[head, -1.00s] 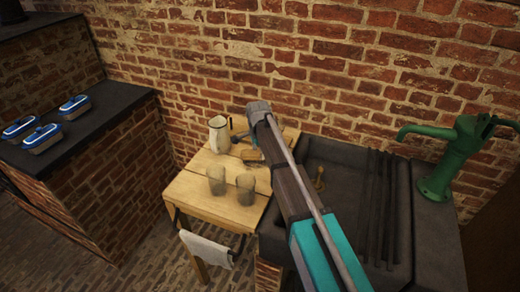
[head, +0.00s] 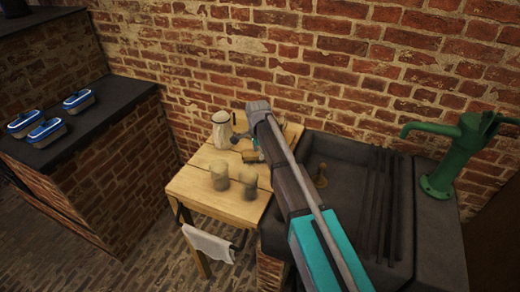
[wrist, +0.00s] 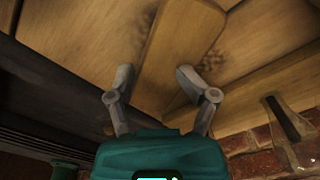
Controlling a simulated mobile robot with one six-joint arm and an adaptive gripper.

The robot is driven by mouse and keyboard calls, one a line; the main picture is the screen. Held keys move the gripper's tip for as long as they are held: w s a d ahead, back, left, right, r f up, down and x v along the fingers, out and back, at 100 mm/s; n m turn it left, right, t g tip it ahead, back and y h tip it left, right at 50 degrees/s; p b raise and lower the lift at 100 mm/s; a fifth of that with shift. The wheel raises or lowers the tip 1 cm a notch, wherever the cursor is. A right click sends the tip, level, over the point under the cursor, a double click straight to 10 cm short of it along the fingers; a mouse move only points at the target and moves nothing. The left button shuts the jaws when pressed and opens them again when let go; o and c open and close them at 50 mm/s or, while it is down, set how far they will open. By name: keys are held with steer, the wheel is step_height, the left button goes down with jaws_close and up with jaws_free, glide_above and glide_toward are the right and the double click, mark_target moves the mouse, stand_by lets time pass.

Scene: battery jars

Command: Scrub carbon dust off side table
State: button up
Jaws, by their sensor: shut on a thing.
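The wooden side table (head: 212,198) stands against the brick wall. My gripper (head: 246,146) is low over its back right part. In the wrist view my gripper (wrist: 155,84) has its two fingers on either side of a wooden block (wrist: 178,48), shut on it. This looks like a scrubbing brush, and it also shows in the head view (head: 253,157). Its underside and any bristles are mostly hidden. Dark smudges, looking like carbon dust (wrist: 291,58), show on the wood in the wrist view. Whether the brush touches the tabletop cannot be told.
A pale pitcher (head: 221,131) and two cloudy jars (head: 219,177) stand on the table. A white cloth (head: 208,244) hangs at its front. A dark sink (head: 340,205) with a green pump (head: 455,160) is to the right.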

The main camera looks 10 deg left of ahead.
mark_target(253, 159)
steer(key=shift+s, duration=0.45)
jaws_close()
steer(key=shift+s+a, duration=0.1)
steer(key=shift+a, duration=0.05)
steer(key=shift+s+a, duration=0.15)
steer(key=shift+s, duration=0.65)
steer(key=shift+s+a, duration=0.15)
steer(key=shift+s, duration=0.65)
steer(key=shift+a, duration=0.1)
steer(key=shift+w+a, duration=0.15)
steer(key=shift+a, duration=0.65)
